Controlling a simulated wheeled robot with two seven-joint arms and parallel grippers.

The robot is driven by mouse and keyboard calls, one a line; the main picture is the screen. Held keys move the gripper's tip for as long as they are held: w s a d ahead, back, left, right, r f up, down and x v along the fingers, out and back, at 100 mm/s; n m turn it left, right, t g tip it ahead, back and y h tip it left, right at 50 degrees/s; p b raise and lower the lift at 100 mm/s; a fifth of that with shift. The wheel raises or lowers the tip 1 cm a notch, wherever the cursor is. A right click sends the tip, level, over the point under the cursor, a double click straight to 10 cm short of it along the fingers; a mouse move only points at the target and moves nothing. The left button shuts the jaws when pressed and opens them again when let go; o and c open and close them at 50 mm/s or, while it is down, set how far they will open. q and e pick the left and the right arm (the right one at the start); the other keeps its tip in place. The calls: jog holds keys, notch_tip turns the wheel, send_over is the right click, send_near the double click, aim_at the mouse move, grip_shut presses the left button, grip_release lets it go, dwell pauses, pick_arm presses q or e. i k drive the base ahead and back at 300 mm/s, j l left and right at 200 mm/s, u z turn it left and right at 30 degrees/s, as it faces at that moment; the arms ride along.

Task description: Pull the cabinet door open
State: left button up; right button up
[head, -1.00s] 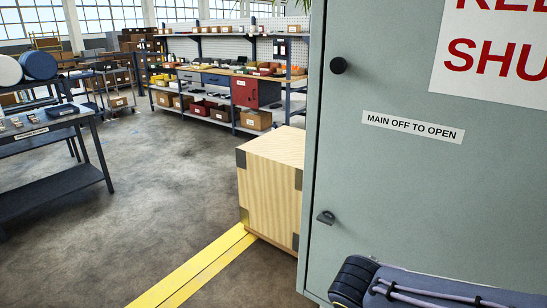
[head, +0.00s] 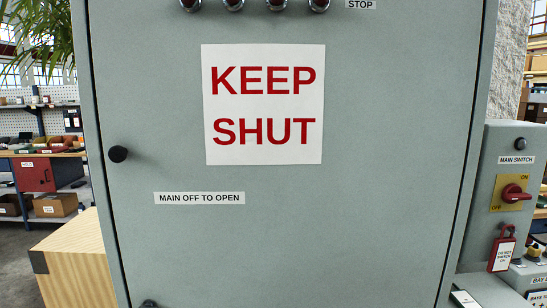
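The grey-green cabinet door (head: 380,220) fills the middle of the head view and sits shut in its frame. It has a round black knob (head: 118,154) on its left side. A small dark latch or keyhole piece (head: 148,303) is cut off at the bottom edge. The door bears a white "KEEP SHUT" sign (head: 264,105) and a "MAIN OFF TO OPEN" label (head: 199,198). A red main switch (head: 517,193) is on a grey box to the right, between ON and OFF marks; I cannot tell its setting surely. Neither gripper is in view.
A red-and-white "do not switch on" tag (head: 503,248) hangs below the switch. A wooden crate (head: 75,262) stands close to the cabinet's lower left. Several indicator lamps line the door's top. Shelving (head: 40,150) stands behind on the left.

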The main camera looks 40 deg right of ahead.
aim_at(258, 153)
jog(key=z, duration=1.55)
